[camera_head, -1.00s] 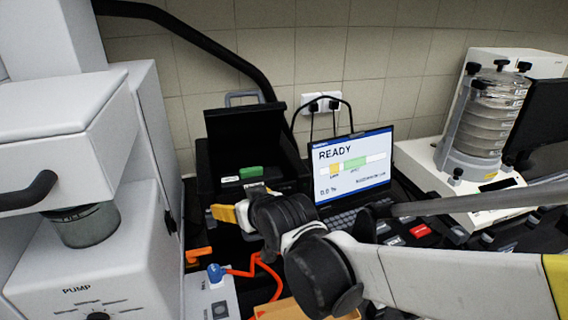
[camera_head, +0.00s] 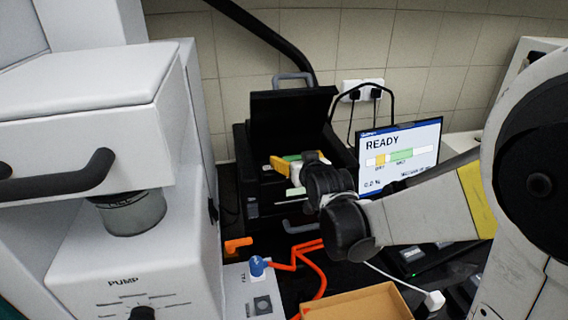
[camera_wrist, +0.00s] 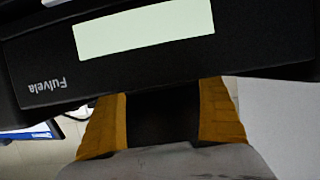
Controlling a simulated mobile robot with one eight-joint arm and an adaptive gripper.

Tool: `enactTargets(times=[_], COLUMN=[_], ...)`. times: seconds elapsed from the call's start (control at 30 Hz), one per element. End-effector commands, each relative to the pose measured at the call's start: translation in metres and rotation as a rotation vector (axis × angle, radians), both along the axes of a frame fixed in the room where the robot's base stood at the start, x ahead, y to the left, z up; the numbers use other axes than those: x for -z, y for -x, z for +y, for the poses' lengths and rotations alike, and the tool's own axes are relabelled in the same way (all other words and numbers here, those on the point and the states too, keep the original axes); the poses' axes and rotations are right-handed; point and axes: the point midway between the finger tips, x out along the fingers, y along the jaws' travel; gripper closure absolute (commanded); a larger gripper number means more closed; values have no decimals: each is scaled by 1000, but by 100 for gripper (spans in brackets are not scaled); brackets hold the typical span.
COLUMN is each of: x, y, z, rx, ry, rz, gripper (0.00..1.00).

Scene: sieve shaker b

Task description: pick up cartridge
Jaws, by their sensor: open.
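No part is clearly marked as the cartridge. A small green piece (camera_head: 291,158) shows at the open black case in the head view, partly hidden behind my gripper (camera_head: 284,166). The black case (camera_head: 252,192) has its lid (camera_head: 290,118) raised. My gripper's yellow fingers are in front of the lid, over the case opening. In the wrist view the yellow fingers (camera_wrist: 162,112) are apart, with a dark surface between them. Beyond them is a black body (camera_wrist: 240,58) lettered "Fulvela" with a pale green label (camera_wrist: 145,28). Contact cannot be told.
A white machine marked PUMP (camera_head: 120,265) fills the left. A blue connector (camera_head: 258,265), orange tubing (camera_head: 305,262) and a cardboard box (camera_head: 360,304) are in front. The tiled wall (camera_head: 420,50) is close behind.

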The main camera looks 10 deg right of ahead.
Motion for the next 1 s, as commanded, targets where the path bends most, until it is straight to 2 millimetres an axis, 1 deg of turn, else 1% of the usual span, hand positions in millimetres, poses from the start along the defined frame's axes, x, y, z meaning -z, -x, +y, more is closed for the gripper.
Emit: enactTargets(times=[0.03,0.13,0.37,0.4,0.47,0.5,0.57,0.6,0.87,0.97,1.0], x=[5,6,6,6,6,6,6,6,3,-7,-14], y=[-7,-16,-17,-17,-17,-17,-17,-17,-17,-17,-17], z=[0,0,0,0,0,0,0,0,0,0,0], rx=[0,0,-1,-1,-1,-1,-1,-1,-1,-1,-1], ry=[0,0,0,0,0,0,0,0,0,0,0], rz=[0,0,0,0,0,0,0,0,-1,-1,-1], gripper=[12,12,12,17,36,48,66,79,80,80,80])
